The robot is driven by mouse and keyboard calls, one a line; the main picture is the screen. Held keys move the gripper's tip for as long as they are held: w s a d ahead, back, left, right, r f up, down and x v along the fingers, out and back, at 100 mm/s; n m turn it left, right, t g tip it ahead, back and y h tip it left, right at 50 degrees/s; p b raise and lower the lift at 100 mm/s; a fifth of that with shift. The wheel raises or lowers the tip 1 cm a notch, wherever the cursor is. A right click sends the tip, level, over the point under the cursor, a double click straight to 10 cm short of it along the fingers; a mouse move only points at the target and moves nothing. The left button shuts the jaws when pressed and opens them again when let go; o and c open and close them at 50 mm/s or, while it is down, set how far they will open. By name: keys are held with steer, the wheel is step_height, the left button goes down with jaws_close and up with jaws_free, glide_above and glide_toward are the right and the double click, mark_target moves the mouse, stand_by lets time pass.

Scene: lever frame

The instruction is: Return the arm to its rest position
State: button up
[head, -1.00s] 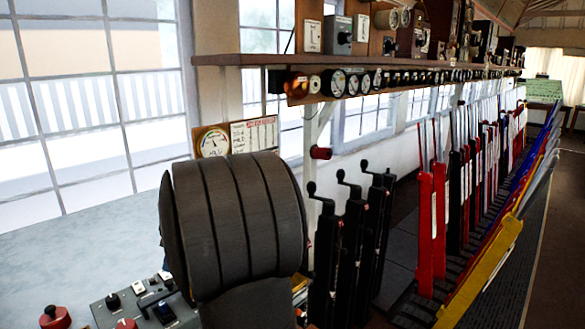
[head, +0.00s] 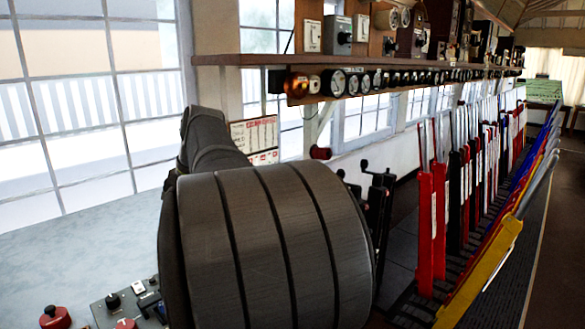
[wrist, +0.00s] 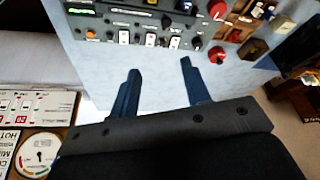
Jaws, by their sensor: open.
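My gripper (wrist: 163,88) shows in the wrist view as two dark blue fingers spread well apart. Nothing is between them but a pale grey-blue surface (wrist: 105,55). In the head view my grey arm fills the lower middle, and my gripper cannot be made out there.
The wrist view shows a control panel (wrist: 150,39) with switches, a red knob (wrist: 217,55), and a round gauge (wrist: 36,155). In the head view, red levers (head: 425,232) and a yellow lever (head: 480,270) stand right of my arm, below a shelf (head: 400,61).

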steer(key=shift+s+d+r+m+t+h, duration=0.2)
steer(key=shift+s+r+m+t, duration=0.15)
steer(key=shift+m, duration=0.4)
steer(key=shift+s+d+r+m+t+h, duration=0.1)
steer(key=shift+s+d+r+m+t, duration=0.15)
steer(key=shift+s+m, duration=0.4)
steer(key=shift+s+d+r+m+t+h, duration=0.1)
steer(key=shift+s+d+r+m+t, duration=0.2)
steer(key=shift+m, duration=0.6)
steer(key=shift+a, duration=0.1)
